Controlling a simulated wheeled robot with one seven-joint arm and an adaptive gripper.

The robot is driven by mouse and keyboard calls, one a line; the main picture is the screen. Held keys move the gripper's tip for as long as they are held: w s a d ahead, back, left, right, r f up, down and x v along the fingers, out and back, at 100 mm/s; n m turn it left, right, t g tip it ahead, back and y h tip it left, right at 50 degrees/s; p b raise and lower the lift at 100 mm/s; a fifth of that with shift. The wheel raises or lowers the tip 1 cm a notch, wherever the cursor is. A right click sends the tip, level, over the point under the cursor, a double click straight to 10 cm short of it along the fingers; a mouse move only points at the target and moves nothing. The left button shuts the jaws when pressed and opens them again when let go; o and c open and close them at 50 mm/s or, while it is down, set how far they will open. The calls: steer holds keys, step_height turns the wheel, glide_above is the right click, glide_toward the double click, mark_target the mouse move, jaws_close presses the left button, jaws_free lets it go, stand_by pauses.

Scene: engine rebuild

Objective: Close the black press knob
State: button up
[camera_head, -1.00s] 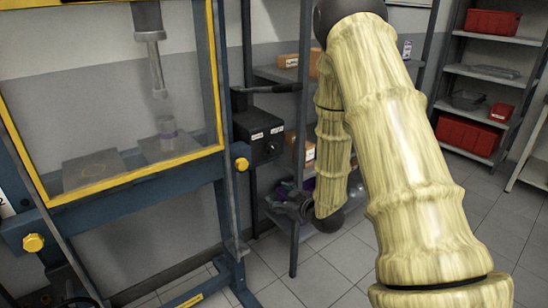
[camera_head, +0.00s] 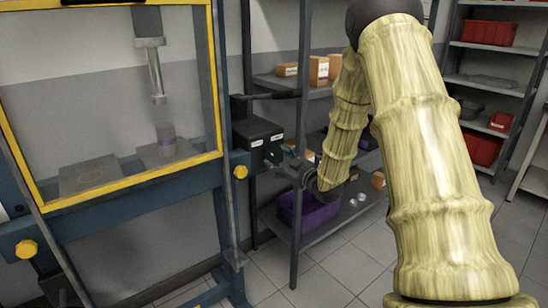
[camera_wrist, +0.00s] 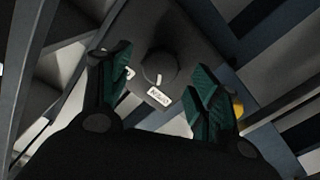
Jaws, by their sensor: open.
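The black press knob (camera_wrist: 157,68) is round, with a pale mark on its edge, and faces my gripper in the wrist view. A white label (camera_wrist: 159,96) sits beside it on the dark face of the control box (camera_head: 256,138). In the head view, the box is fixed beside the press frame, and the knob is hard to make out near the fingers. My gripper (camera_wrist: 162,82) is open and empty, its green-padded fingers on either side of the knob in the wrist view. I cannot tell whether they touch it. My gripper also shows just right of the box in the head view (camera_head: 290,167).
The blue press frame with its yellow-edged guard (camera_head: 140,176) stands left of the box. A black lever (camera_head: 272,95) juts out above the box. Shelves with small cartons (camera_head: 318,70) and a purple bin (camera_head: 308,213) stand close behind my arm.

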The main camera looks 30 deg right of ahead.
mark_target(274, 156)
steer(key=shift+w+a, duration=0.2)
steer(key=shift+w, duration=1.5)
steer(key=c, duration=1)
